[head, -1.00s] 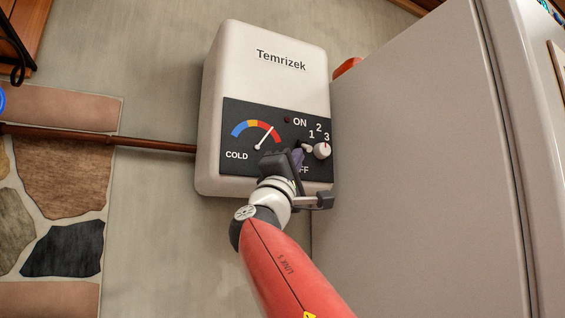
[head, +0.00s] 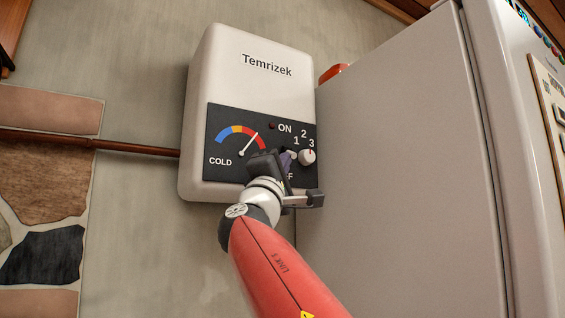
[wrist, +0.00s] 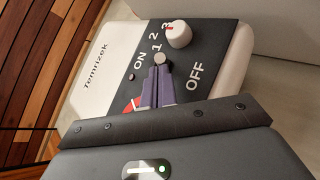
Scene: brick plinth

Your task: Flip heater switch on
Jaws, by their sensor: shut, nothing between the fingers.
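The white heater (head: 218,80) marked Temrizek hangs on the wall, with a dark control panel (wrist: 205,63). Its switch (wrist: 160,58), a small pale round-ended lever, sits between the ON and OFF lettering in the wrist view. My gripper (wrist: 157,76) is shut and empty, its purple fingertips right at the switch; I cannot tell if they touch. In the head view my gripper (head: 286,159) covers most of the switch and part of OFF. The lever's tilt is unclear. The small lamp (head: 272,126) by ON looks dark red and unlit.
A white round knob (head: 308,157) with a red mark sits just right of the switch, close to my fingers. A temperature dial (head: 240,138) is on the left. A tall white fridge (head: 400,180) stands close on the right. A brown pipe (head: 130,147) runs left.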

